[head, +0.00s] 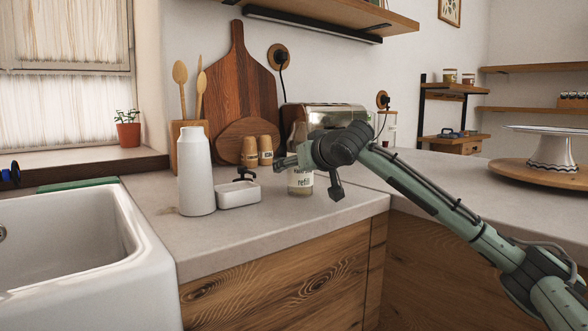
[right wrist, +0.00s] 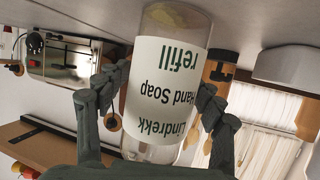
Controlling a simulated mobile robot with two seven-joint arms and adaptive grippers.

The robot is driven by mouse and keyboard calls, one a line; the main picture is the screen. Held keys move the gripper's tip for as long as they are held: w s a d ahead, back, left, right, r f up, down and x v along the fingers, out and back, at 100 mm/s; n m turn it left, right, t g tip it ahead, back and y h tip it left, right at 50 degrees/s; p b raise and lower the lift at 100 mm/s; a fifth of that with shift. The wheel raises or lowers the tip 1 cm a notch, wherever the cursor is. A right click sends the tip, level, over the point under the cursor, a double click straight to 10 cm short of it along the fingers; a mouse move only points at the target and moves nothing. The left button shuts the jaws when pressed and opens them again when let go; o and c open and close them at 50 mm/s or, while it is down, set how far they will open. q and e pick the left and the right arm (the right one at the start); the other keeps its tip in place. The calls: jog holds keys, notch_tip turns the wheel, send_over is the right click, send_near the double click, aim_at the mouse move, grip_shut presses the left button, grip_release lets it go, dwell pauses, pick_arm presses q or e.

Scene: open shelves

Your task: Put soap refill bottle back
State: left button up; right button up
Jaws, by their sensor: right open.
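The soap refill bottle (head: 301,182) is clear, with a white label reading "refill". It stands on the grey counter (head: 330,212), and my right gripper hides its middle in the head view. In the right wrist view the bottle (right wrist: 166,100) appears upside down, its label reading "Lindrekk Hand Soap refill". My right gripper (head: 308,178) is open, with one finger on each side of the bottle in the right wrist view (right wrist: 163,88). I cannot tell whether the fingers touch it. My left gripper is not in view.
Left of the bottle are a white dish (head: 238,194), a tall white bottle (head: 196,170) and two small wooden-topped shakers (head: 250,152). A metal toaster (head: 335,116) stands behind. A white sink (head: 75,245) is at left, and a cake stand (head: 551,151) at right.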

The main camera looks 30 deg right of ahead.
jog(key=v, duration=0.9)
jog(key=shift+s+a+b, duration=0.1)
jog(key=shift+s+b, duration=0.2)
jog(key=shift+s, duration=0.05)
jog(key=shift+s+a+r, duration=0.1)
jog(key=shift+s+r, duration=0.1)
jog(key=shift+s, duration=0.15)
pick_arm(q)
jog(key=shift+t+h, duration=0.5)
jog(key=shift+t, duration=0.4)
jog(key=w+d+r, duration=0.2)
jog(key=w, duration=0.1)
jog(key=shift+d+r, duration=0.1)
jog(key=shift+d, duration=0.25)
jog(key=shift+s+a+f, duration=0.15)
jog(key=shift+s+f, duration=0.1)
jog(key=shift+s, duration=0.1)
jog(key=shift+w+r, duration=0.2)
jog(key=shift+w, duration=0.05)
